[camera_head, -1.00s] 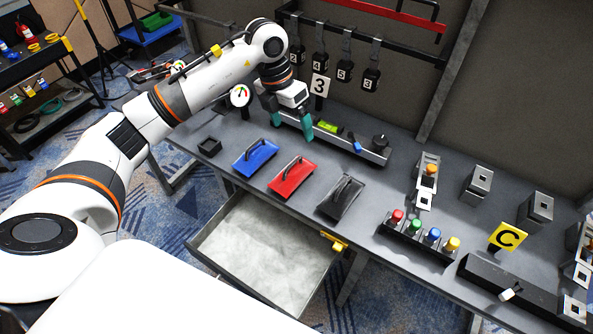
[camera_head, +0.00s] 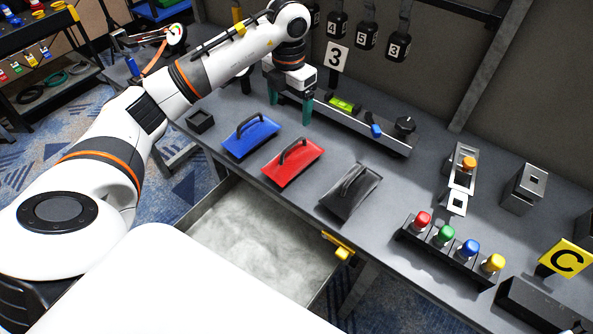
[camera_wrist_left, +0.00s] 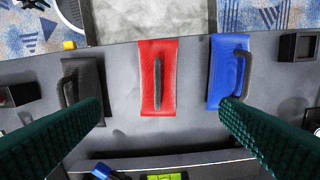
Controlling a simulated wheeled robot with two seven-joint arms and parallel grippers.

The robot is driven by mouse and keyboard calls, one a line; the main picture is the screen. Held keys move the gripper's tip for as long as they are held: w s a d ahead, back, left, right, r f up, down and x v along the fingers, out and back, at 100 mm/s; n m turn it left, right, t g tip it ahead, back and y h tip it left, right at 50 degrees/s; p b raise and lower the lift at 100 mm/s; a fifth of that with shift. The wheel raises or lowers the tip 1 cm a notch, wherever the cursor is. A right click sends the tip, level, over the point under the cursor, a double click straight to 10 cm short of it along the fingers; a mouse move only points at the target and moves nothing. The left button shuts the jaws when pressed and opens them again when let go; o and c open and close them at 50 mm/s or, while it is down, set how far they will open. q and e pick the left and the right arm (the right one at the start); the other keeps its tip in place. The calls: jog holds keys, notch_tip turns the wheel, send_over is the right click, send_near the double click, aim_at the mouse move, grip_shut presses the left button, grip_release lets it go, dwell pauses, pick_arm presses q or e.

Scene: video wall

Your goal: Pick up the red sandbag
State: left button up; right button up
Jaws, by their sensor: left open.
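The red sandbag (camera_head: 292,162) lies flat on the grey table between the blue sandbag (camera_head: 250,136) and the black sandbag (camera_head: 350,191). A dark handle stands on its top. My left gripper (camera_head: 289,108) is open and empty, above the table behind the blue and red sandbags, its green fingers pointing down. In the left wrist view the red sandbag (camera_wrist_left: 158,78) shows between and beyond the two spread fingers (camera_wrist_left: 162,110), with nothing between them. The black sandbag (camera_wrist_left: 84,80) is to its left and the blue one (camera_wrist_left: 229,72) to its right. My right gripper is not in view.
An open drawer (camera_head: 207,203) is below the table's front edge. A long dark tray (camera_head: 393,144) with a green level and a knob stands behind the sandbags. A row of coloured buttons (camera_head: 447,257) and a yellow C sign (camera_head: 566,258) are at right.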

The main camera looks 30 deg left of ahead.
pick_arm(q)
jog(key=b, duration=0.3)
send_over(293, 145)
jog(key=f, duration=0.5)
jog(key=shift+w+a, duration=0.1)
jog(key=shift+a, duration=0.3)
notch_tip(293, 145, down, 6)
jog(key=shift+f+p, duration=0.15)
jog(key=shift+p, duration=0.3)
jog(key=shift+w+d+f+p, duration=0.1)
jog(key=shift+d+f+p, duration=0.1)
jog(key=shift+f, duration=1.15)
jog(key=shift+w+d+f+p, duration=0.1)
jog(key=shift+f+p, duration=0.05)
jog(key=shift+f, duration=1.2)
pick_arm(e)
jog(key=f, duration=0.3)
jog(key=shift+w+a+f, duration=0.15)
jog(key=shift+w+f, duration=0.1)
pick_arm(q)
jog(key=shift+c, duration=0.5)
grip_shut()
jog(key=shift+w+a+r, duration=0.1)
jog(key=shift+w+r, duration=0.05)
